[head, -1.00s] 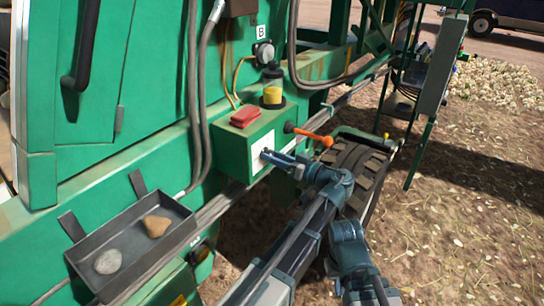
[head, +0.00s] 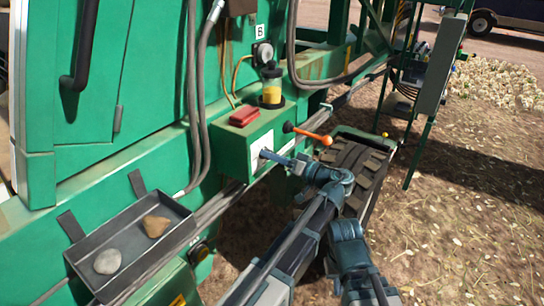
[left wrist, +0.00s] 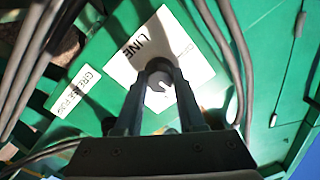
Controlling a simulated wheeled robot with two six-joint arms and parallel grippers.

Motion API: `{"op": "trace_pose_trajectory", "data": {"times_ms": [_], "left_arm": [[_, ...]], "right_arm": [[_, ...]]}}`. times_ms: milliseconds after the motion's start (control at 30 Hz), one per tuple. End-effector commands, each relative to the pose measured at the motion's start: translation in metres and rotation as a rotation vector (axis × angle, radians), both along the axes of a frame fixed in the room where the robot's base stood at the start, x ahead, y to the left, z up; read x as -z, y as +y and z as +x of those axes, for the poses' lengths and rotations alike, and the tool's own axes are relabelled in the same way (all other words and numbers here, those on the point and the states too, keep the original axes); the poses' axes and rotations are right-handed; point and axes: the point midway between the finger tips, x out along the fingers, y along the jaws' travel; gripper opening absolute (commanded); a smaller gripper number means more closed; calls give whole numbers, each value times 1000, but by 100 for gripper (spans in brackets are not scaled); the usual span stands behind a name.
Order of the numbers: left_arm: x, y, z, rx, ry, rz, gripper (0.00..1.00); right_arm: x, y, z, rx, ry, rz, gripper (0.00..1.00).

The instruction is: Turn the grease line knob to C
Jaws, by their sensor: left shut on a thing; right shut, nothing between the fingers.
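The plate is on the green box (head: 232,148). My left gripper (head: 266,154) reaches the plate and is shut on the knob; its fingertips also show in the left wrist view (left wrist: 160,72). The fingers partly cover the knob, and its pointer setting cannot be read. The letter C cannot be made out. Part of my right arm is low in the head view; its fingers cannot be seen.
A red item (head: 244,117) and a yellow-filled jar (head: 272,88) are on the box. An orange-handled lever (head: 312,135) sticks out at its right. A tray (head: 140,262) with two stones is at lower left. Hoses hang close by, and a tire (head: 362,165) is at right.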

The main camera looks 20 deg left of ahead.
Motion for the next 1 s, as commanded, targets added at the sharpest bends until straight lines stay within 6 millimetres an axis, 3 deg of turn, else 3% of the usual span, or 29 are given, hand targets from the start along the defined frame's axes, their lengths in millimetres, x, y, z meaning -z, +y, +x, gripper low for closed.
{"op": "trace_pose_trajectory", "data": {"times_ms": [1000], "left_arm": [[1,-1,1,2,906,328,0]], "right_arm": [[1,0,0,0,0,0,0]]}}
